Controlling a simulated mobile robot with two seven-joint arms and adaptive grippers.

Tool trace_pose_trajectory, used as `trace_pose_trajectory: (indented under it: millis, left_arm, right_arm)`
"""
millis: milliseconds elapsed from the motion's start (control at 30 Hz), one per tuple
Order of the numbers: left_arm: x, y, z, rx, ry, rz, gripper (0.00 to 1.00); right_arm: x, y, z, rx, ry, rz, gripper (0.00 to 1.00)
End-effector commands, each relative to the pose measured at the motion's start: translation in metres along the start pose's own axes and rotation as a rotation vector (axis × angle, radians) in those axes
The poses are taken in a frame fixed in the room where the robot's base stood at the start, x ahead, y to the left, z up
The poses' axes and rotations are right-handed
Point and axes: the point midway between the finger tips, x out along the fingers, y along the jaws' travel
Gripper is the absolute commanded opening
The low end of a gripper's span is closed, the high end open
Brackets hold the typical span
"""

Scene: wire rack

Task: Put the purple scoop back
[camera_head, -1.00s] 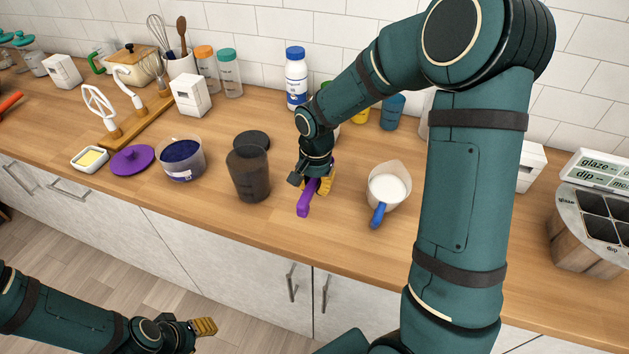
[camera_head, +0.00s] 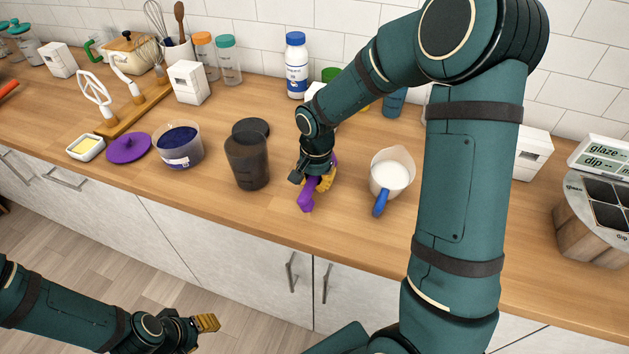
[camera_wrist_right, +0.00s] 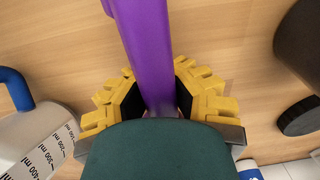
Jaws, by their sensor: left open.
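The purple scoop (camera_head: 307,200) is at the counter's middle, between the dark cup and the measuring jug. My right gripper (camera_head: 318,182) points down over it, with yellow fingers on both sides. In the right wrist view the purple shaft (camera_wrist_right: 145,45) runs between the finger pads of the right gripper (camera_wrist_right: 158,92), which look closed against it. Its far part is hidden by the gripper. I cannot tell whether it touches the counter. A purple lid (camera_head: 128,148) lies beside a clear tub (camera_head: 177,146) with dark blue contents. My left gripper (camera_head: 207,323) is open and empty, low in front of the cabinets.
A dark translucent cup (camera_head: 247,162) stands left of my right gripper, with a dark round lid (camera_head: 252,128) behind it. A jug of white contents with a blue handle (camera_head: 381,203) stands close on the right. Bottles and a utensil pot line the wall.

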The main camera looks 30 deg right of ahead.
Motion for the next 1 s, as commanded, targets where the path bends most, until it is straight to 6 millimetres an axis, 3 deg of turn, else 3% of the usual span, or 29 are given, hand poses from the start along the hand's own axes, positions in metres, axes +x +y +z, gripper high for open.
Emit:
trace_pose_trajectory:
  millis: [767, 800, 900, 1000]
  left_arm:
    - [0.012, -0.005, 0.001, 0.0, 0.0, 0.0, 0.47]
    - [0.011, -0.004, 0.001, 0.0, 0.0, 0.0, 0.47]
    - [0.011, -0.004, 0.001, 0.0, 0.0, 0.0, 0.47]
    - [0.011, -0.004, 0.001, 0.0, 0.0, 0.0, 0.47]
  right_arm:
    - [0.015, 0.001, 0.0, 0.0, 0.0, 0.0, 0.0]
    - [0.014, 0.001, 0.0, 0.0, 0.0, 0.0, 0.15]
    - [0.014, 0.001, 0.0, 0.0, 0.0, 0.0, 0.43]
    - [0.014, 0.001, 0.0, 0.0, 0.0, 0.0, 0.43]
